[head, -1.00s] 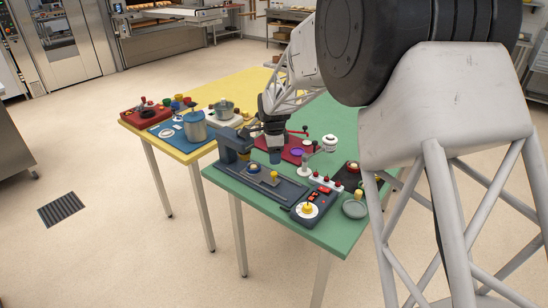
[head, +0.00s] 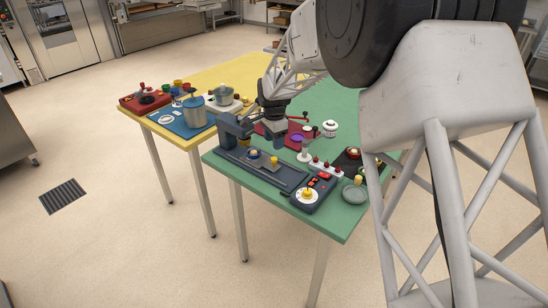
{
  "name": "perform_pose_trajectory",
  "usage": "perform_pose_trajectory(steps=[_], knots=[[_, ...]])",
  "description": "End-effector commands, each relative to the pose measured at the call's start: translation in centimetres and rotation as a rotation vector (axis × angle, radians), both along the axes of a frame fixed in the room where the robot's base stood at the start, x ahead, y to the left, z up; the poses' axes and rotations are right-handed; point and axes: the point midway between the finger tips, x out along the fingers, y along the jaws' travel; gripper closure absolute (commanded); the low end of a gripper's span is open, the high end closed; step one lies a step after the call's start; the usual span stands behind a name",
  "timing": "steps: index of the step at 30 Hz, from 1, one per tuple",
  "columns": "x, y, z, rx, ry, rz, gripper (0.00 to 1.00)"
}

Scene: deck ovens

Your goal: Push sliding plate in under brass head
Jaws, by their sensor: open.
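The sliding plate is a dark plate on the long blue-grey base (head: 290,177) at the green table's near left side. It bears a small round piece (head: 253,154) and a brass-coloured knob (head: 274,161). A blue-grey press post (head: 228,132) with an overhanging arm stands at the base's left end.
A control box with a yellow dial (head: 307,194) is at the base's right end, beside a red-knobbed strip (head: 325,167). A red board (head: 268,129) and white jar (head: 330,128) are behind. The yellow table (head: 170,105) holds pots (head: 194,111).

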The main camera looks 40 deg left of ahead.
Motion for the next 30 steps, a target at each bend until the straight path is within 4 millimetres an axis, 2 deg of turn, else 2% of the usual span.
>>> perform_pose_trajectory(steps=[8, 14, 30], knots=[[0.0, 0.0, -0.1, 0.0, 0.0, -0.002, 0.47], [0.0, 0.0, -1.1, -0.001, 0.0, -0.002, 0.47], [0.0, 0.0, -6.9, -0.001, 0.0, -0.002, 0.47]])
